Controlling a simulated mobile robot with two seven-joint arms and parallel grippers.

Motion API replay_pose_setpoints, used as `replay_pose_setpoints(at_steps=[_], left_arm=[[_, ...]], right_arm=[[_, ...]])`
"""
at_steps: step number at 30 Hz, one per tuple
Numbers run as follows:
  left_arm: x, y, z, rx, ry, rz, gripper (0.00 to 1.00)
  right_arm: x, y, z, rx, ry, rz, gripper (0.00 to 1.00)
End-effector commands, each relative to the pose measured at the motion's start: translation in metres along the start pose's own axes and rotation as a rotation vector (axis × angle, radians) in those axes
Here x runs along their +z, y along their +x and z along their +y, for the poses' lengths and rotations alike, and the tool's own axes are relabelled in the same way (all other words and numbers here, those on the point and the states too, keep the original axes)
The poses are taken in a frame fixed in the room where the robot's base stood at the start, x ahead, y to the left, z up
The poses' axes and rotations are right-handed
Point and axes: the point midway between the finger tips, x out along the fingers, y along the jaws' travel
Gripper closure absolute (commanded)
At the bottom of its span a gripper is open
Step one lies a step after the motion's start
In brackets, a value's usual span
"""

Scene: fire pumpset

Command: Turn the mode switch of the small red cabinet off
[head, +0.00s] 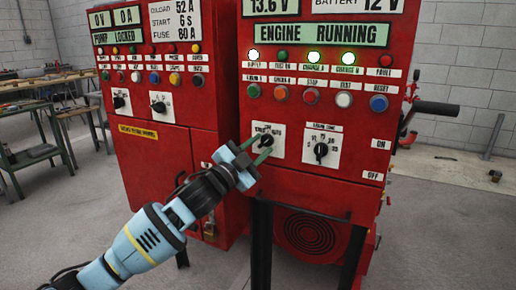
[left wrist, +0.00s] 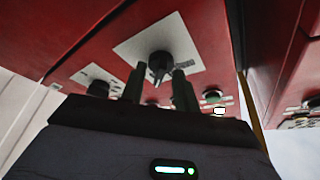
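The red cabinet with the lit ENGINE RUNNING panel (head: 350,160) stands at right in the head view. Its left dark rotary switch (head: 263,141) sits on a white plate, which also fills the middle of the left wrist view around the switch (left wrist: 160,64). A second dark rotary switch (head: 321,150) is to its right. My left gripper (head: 256,150) is open at the left switch, its fingers apart on both sides of the knob in the left wrist view (left wrist: 157,88). I cannot tell whether they touch it. My right gripper is not in view.
Another red cabinet (head: 165,140) with a PUMP LOCKED panel stands at left with its own rotary switches. Rows of lamps and buttons (head: 313,95) lie above my gripper. Black posts (head: 262,245) stand low in front. A green workbench (head: 35,155) is far left.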

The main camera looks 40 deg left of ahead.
Motion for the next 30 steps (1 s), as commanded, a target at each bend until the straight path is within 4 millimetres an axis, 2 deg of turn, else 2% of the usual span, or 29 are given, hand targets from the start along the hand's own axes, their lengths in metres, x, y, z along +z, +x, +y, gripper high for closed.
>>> replay_pose_setpoints(at_steps=[7,14,23,30], left_arm=[[-0.0002,0.0004,0.0002,0.000,0.000,0.000,0.69],[-0.0002,0.0003,0.0001,0.000,0.000,0.001,0.99],[-0.0003,0.0003,0.0004,-0.004,-0.011,0.001,1.00],[-0.0015,0.0007,0.0011,-0.040,-0.099,0.002,1.00]], right_arm=[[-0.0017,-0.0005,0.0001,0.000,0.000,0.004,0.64],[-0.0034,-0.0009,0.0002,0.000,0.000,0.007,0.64],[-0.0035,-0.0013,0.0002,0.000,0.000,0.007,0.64],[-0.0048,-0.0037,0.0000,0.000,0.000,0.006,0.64]])
